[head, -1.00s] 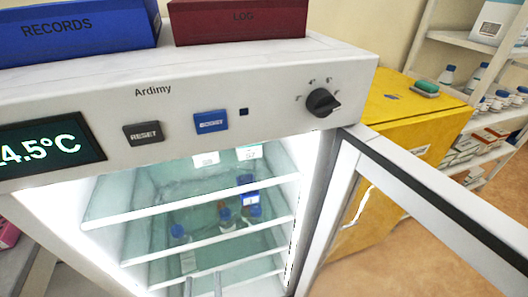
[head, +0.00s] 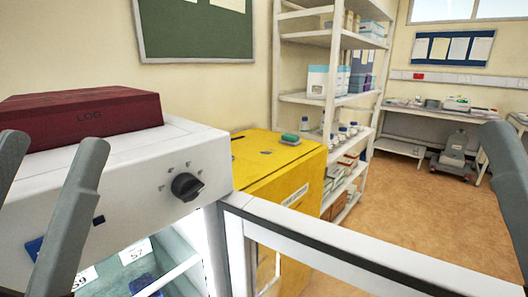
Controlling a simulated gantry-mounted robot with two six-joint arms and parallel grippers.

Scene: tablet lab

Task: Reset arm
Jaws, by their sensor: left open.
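My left gripper (head: 54,144) is at the left of the head view, raised in front of the white fridge (head: 142,164). Its two grey fingers stand apart with nothing between them. A grey finger of my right gripper (head: 500,128) shows at the right edge; the rest of it is out of the picture, so its opening cannot be told. The fridge's door (head: 330,252) stands open to the right. The black dial (head: 187,187) is on the fridge's front panel.
A dark red LOG binder (head: 85,118) lies on the fridge. A yellow cabinet (head: 262,172) with a green-topped item (head: 290,138) stands beside it. White shelves (head: 308,98) hold boxes and bottles. Open floor (head: 425,215) lies at the right.

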